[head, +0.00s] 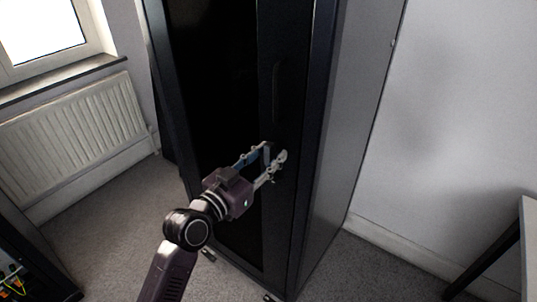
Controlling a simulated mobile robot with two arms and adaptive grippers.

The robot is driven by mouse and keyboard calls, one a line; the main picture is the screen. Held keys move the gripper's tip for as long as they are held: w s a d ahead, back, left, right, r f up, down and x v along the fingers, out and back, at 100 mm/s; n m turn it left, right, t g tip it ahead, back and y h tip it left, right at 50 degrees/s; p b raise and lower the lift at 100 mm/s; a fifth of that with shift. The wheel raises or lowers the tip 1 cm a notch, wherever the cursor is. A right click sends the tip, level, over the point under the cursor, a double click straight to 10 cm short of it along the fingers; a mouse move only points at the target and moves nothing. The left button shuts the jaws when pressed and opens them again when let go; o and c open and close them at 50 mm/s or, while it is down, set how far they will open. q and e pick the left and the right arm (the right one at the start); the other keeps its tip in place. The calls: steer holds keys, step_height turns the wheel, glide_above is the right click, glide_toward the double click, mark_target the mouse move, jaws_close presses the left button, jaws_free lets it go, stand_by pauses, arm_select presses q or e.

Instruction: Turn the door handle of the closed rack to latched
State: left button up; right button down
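The rack (297,120) is a tall black cabinet in the middle of the head view, with its dark door (215,90) closed. A slim dark handle (277,92) runs upright on the door's right-hand frame; it is hard to make out against the black. My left gripper (273,153) reaches up from below, in front of that frame and just under the visible part of the handle. Its two fingers are apart, and I see nothing held between them. Whether the fingertips touch the door or handle I cannot tell. My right gripper is not in view.
A white radiator (75,135) stands under a window on the left wall. Another dark unit with cables (14,280) is at the lower left. A table (527,240) stands at the right edge. Grey carpet (130,215) is clear on both sides of the rack.

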arm_select(q)
steer(key=shift+c, duration=0.5)
jaws_close()
steer(key=n+p, duration=0.2)
steer(key=n, duration=0.1)
steer(key=shift+r, duration=0.15)
steer(key=n+p, duration=0.2)
steer(key=n, duration=0.1)
steer(key=shift+n, duration=0.4)
steer(key=n+p, duration=0.3)
steer(key=n, duration=0.2)
steer(key=n+p, duration=0.1)
steer(key=n, duration=0.5)
steer(key=shift+p, duration=0.4)
